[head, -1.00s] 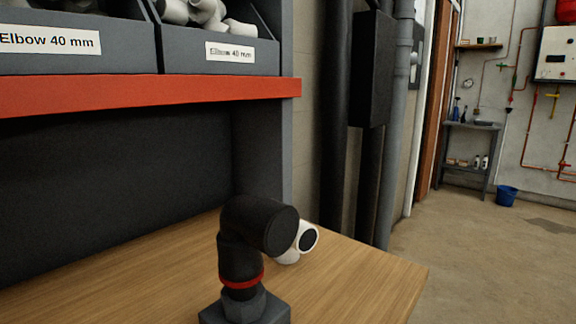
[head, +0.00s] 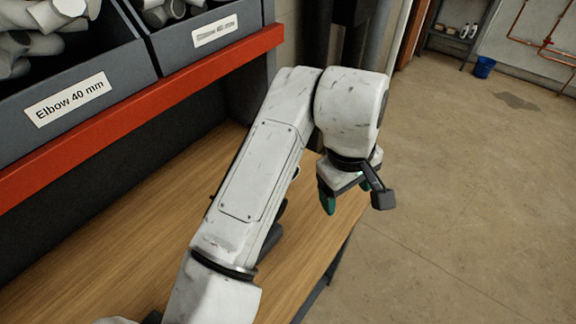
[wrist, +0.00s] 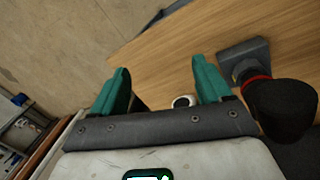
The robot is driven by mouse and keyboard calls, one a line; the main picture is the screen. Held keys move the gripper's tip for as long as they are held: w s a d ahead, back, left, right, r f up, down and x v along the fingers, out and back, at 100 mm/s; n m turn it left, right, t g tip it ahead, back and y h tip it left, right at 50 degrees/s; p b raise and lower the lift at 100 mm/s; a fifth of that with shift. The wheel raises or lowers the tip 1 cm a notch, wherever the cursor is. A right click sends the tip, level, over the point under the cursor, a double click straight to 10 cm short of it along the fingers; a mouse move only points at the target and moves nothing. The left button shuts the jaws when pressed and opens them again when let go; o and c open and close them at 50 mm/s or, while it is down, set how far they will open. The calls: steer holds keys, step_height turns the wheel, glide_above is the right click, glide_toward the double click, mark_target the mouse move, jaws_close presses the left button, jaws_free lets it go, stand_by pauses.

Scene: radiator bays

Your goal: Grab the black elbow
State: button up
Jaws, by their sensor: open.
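The black elbow (wrist: 282,108) shows in the wrist view at the right, just outside my right-hand finger. It has a red ring and sits on a grey block (wrist: 243,58) on the wooden bench. My gripper (wrist: 162,70) is open and empty, with two teal fingers over the bench edge. In the head view, my gripper (head: 345,192) hangs at the bench's right end. There my arm hides most or all of the elbow; I cannot tell whether the dark patch beside the arm is part of it.
A white pipe fitting (wrist: 183,101) lies on the bench, seen between my fingers. Grey bins (head: 70,95) of white fittings stand on a red-edged shelf (head: 130,115) above the bench (head: 120,245). Open floor (head: 460,200) lies to the right.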

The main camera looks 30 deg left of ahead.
steer(key=s+a+r+n+p, duration=0.1)
steer(key=s+a+r, duration=0.2)
steer(key=a, duration=0.1)
steer(key=s+a+r+n+g+p, duration=0.1)
steer(key=s+a+r+n, duration=0.1)
steer(key=s+a+r, duration=0.1)
steer(key=s+a+r+n+p, duration=0.1)
steer(key=s+a+r, duration=0.2)
steer(key=a, duration=0.2)
steer(key=shift+a+r+g+y+p, duration=0.25)
steer(key=shift+a+g+y+p, duration=0.05)
steer(key=shift+a+y, duration=0.1)
steer(key=shift+s+a+f+n, duration=0.1)
steer(key=shift+a+f+n, duration=0.05)
steer(key=shift+f+n, duration=0.15)
step_height(320, 180, down, 5)
steer(key=b, duration=0.4)
steer(key=f+b, duration=0.1)
steer(key=b, duration=0.1)
steer(key=a+f+b, duration=0.1)
steer(key=f+b, duration=0.1)
steer(key=shift+f+b, duration=0.25)
steer(key=shift+b, duration=0.15)
steer(key=shift+d+f+b, duration=0.1)
steer(key=shift+f+b, duration=0.7)
steer(key=c, duration=1.1)
